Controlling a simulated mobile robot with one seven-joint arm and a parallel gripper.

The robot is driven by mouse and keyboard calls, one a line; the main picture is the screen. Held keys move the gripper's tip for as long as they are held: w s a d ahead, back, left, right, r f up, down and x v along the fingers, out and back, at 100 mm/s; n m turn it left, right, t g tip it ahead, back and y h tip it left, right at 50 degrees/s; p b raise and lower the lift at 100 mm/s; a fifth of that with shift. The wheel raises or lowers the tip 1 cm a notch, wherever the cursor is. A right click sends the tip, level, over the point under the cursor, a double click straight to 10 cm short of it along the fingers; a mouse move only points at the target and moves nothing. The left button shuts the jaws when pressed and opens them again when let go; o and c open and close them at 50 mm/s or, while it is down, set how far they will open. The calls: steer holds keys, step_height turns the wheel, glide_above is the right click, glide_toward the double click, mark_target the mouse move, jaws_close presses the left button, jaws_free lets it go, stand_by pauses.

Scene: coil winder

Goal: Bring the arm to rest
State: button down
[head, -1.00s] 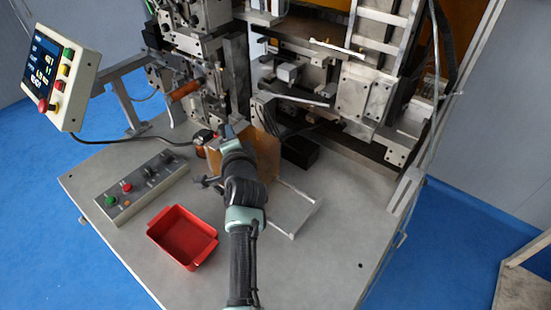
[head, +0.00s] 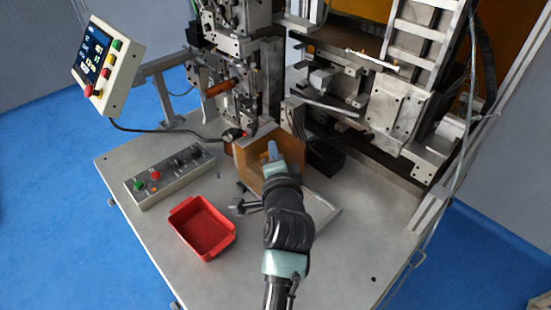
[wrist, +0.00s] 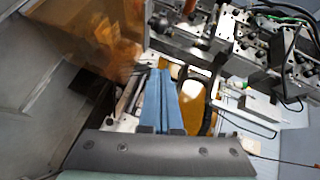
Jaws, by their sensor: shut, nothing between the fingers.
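My gripper (head: 272,148) is at the end of my black and pale green arm, which reaches up from the bottom of the head view. It points toward the machine, in front of a brown-orange box (head: 250,165). In the wrist view the two blue fingers (wrist: 161,100) lie together, shut and empty. I cannot tell in the head view how far the fingertips are from the box. The coil winder (head: 235,80) stands behind, with a copper-coloured coil (head: 219,88) on it.
A red tray (head: 230,238) sits on the grey table (head: 190,275), left of my arm. A control box (head: 170,176) with buttons lies farther left, and a tilted display panel (head: 107,63) stands behind it. The table's front right is mostly clear.

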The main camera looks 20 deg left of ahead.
steer(key=shift+v, duration=1.15)
steer(key=s+d+r+n+t+h, duration=0.1)
steer(key=d+r+n+t, duration=0.3)
steer(key=r, duration=0.9)
steer(key=d+r+n+t+h, duration=0.1)
steer(key=d+r+t, duration=0.35)
steer(key=r, duration=0.75)
steer(key=s+d+r+n+t+h, duration=0.2)
steer(key=s+d+r, duration=0.3)
steer(key=r, duration=0.5)
steer(key=s+d+r+n+t+h, duration=0.2)
steer(key=s+d+r, duration=0.4)
steer(key=s+r, duration=0.4)
steer(key=shift+t+h, duration=0.75)
steer(key=shift+h, duration=0.05)
steer(key=shift+s, duration=0.1)
